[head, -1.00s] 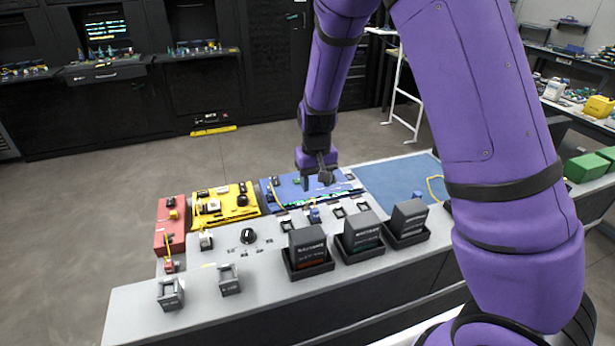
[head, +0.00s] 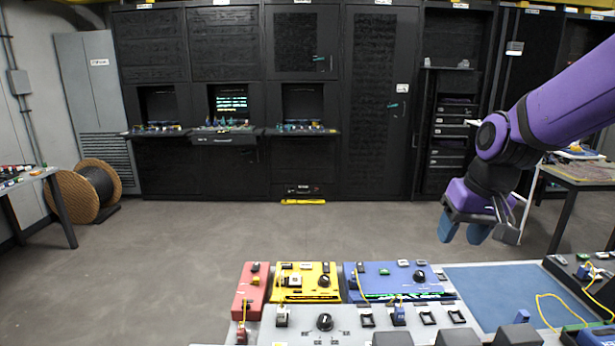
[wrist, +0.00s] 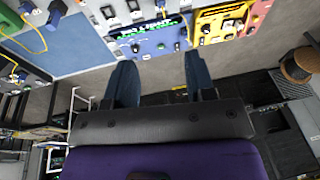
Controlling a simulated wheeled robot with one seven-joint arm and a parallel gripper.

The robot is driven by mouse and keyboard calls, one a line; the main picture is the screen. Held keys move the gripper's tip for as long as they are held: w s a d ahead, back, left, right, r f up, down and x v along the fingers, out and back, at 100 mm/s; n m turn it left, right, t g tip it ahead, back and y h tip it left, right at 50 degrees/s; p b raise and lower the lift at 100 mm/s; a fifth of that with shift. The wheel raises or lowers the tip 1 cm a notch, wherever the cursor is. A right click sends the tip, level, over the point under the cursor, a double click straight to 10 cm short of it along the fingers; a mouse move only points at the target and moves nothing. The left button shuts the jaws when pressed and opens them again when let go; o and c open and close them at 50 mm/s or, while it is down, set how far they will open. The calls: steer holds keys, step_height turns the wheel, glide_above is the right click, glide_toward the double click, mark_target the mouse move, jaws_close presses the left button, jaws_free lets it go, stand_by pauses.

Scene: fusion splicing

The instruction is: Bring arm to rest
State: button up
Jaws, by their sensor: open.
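My gripper (head: 464,230) hangs at the right of the head view, above and behind the workbench, with its purple arm coming in from the right edge. In the wrist view its two blue fingers (wrist: 158,85) stand apart with nothing between them. The gripper is open, empty and touches nothing. The bench below carries a red unit (head: 251,284), a yellow unit (head: 306,267) and a blue unit (head: 385,270). The blue unit also shows in the wrist view (wrist: 145,42), beyond the fingertips.
A blue mat (head: 495,287) lies right of the blue unit, with a yellow cable (head: 548,312) at its right. Black cabinets (head: 228,165) line the back wall. A wooden cable reel (head: 75,192) stands at left.

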steer(key=s+d+r+t, duration=0.1)
steer(key=s+r, duration=0.3)
steer(key=s, duration=0.5)
steer(key=s+d+r+t+h, duration=0.1)
steer(key=s+r, duration=0.3)
steer(key=s, duration=0.4)
steer(key=shift+s+d+r+t+h, duration=0.2)
steer(key=shift+s+d+t+h, duration=0.15)
steer(key=shift+d, duration=0.3)
stand_by(0.4)
